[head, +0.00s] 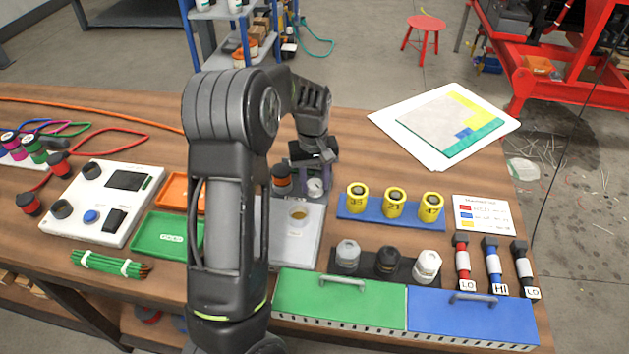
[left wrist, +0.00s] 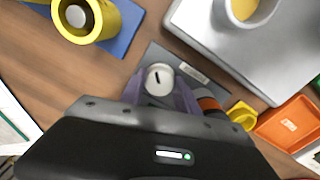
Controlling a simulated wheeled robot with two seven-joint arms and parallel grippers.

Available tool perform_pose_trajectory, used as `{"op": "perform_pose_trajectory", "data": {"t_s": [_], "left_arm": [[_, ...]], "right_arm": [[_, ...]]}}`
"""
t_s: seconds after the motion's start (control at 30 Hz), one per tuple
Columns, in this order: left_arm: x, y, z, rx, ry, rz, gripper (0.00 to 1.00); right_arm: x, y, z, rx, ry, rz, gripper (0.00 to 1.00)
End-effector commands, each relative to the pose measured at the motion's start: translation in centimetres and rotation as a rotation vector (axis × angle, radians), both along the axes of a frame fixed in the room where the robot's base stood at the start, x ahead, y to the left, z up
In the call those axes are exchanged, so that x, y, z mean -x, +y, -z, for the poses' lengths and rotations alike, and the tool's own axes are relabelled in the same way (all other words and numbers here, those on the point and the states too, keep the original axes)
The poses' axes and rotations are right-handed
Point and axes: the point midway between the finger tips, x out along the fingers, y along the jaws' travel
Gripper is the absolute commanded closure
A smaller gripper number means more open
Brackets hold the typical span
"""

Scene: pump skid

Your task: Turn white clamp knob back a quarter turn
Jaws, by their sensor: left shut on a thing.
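The white clamp knob (left wrist: 160,78) shows in the left wrist view as a round white cap with a short dark line, slightly tilted from the picture's vertical. It sits on a grey plate with a small label. My left gripper (left wrist: 161,92) has a purple finger on each side of it and is shut on it. In the head view the white knob (head: 315,187) is partly hidden under my left gripper (head: 314,176). A black and orange knob (head: 281,179) stands just left of it. My right gripper is not in view.
A grey block with a yellow-filled cup (head: 298,216) is close in front. Yellow numbered cylinders stand on a blue strip (head: 374,214) to the right. Orange (head: 179,191) and green (head: 165,236) trays lie left. My left arm hides part of the table.

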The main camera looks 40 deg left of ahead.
Motion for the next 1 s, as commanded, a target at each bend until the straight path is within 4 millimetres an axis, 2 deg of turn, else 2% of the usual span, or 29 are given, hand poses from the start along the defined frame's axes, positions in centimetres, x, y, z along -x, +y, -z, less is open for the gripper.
{"op": "perform_pose_trajectory", "data": {"t_s": [0.1, 0.13, 0.37, 0.73, 0.87, 1.0], "left_arm": [[-0.1, 0.0, -0.1, 0.0, -0.003, -0.002, 1.0], [-0.1, 0.0, -0.1, 0.0, -0.003, -0.002, 0.61], [0.0, 0.0, 0.0, 0.0, -0.001, -0.001, 0.42], [-0.1, 0.0, -0.5, 0.0, -0.003, 0.0, 0.41], [-0.1, 0.1, -1.9, 0.0, -0.004, -0.001, 0.41], [-0.1, 0.1, -4.2, 0.0, -0.006, -0.001, 0.41]], "right_arm": [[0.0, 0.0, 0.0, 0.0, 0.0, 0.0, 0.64], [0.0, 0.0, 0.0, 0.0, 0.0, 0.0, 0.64], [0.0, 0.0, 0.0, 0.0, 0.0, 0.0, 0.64], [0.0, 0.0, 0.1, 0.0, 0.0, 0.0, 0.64], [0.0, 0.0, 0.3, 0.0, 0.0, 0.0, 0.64], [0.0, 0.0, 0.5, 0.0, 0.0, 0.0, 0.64]]}}
